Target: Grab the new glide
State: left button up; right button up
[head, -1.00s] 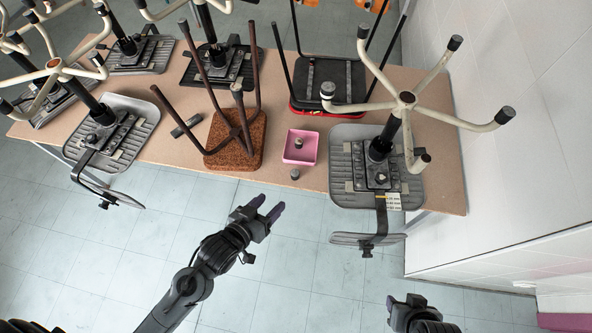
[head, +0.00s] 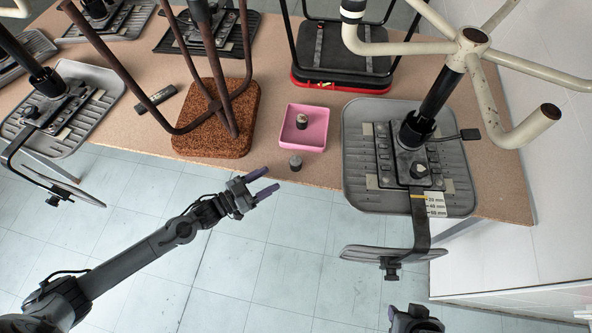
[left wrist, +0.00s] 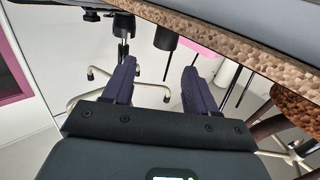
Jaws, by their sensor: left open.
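Two small dark glides show in the head view. One glide (head: 301,121) stands inside a pink square tray (head: 318,139). The other glide (head: 296,163) stands on the table just in front of the tray, near the table's front edge. I cannot tell which is the new one. My left gripper (head: 270,181) is open and empty, in front of the table edge, left of and nearer than the loose glide. Its two purple fingers also show apart in the left wrist view (left wrist: 157,84). My right gripper (head: 416,319) is at the bottom edge, its jaws unclear.
The brown table (head: 270,175) carries several upturned chairs. A cork-brown seat (head: 235,140) with thin legs stands left of the tray. A grey seat (head: 362,150) with a pale star base stands right. A small dark bar (head: 155,98) lies left. Floor in front is clear.

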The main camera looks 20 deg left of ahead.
aim_at(290, 164)
pick_arm(q)
jog(key=b+x, duration=0.1)
jog(key=x, duration=0.5)
jog(key=shift+w+a+f+b, duration=0.15)
jog(key=shift+w+f+b, duration=0.05)
jog(key=shift+w+b, duration=0.1)
jog(key=shift+w+d+r, duration=0.1)
jog(key=shift+w+d, duration=0.15)
jog(key=shift+w, duration=0.2)
jog(key=x, duration=0.2)
jog(key=b+x, duration=0.1)
jog(key=x, duration=0.1)
jog(key=shift+w+r, duration=0.1)
jog(key=shift+r, duration=0.2)
pick_arm(e)
notch_tip(290, 164, down, 3)
jog(key=shift+f, duration=0.2)
pick_arm(q)
jog(key=shift+a, duration=0.1)
jog(key=c, duration=0.7)
jog(key=shift+o, duration=0.2)
